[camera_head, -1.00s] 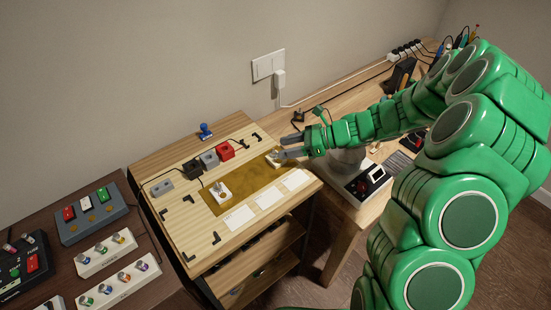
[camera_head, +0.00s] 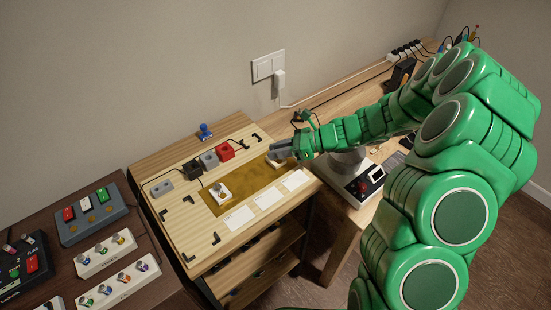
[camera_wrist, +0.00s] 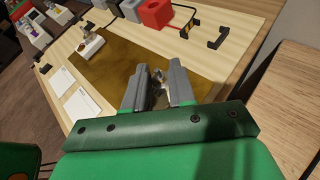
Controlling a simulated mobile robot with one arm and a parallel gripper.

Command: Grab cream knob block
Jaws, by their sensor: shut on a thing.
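My gripper (camera_head: 273,156) is at the right end of the brown mat (camera_head: 250,182), shut on a cream knob block (camera_head: 272,164). The block sits at the mat's right end, mostly covered by the fingers. In the wrist view my gripper (camera_wrist: 158,88) has its two grey fingers on either side of the block's metallic knob (camera_wrist: 157,76); the block's body is largely hidden there. Whether the block touches the mat I cannot tell. A second cream knob block (camera_head: 220,193) stands upright on the mat's left part, apart from my gripper; it also shows in the wrist view (camera_wrist: 90,43).
A red block (camera_head: 225,151), a grey block (camera_head: 209,159) and a black block (camera_head: 192,168) stand behind the mat. White cards (camera_head: 268,199) lie along its front. Black corner brackets (camera_head: 188,258) mark the board. A blue-handled item (camera_head: 205,131) stands at the back.

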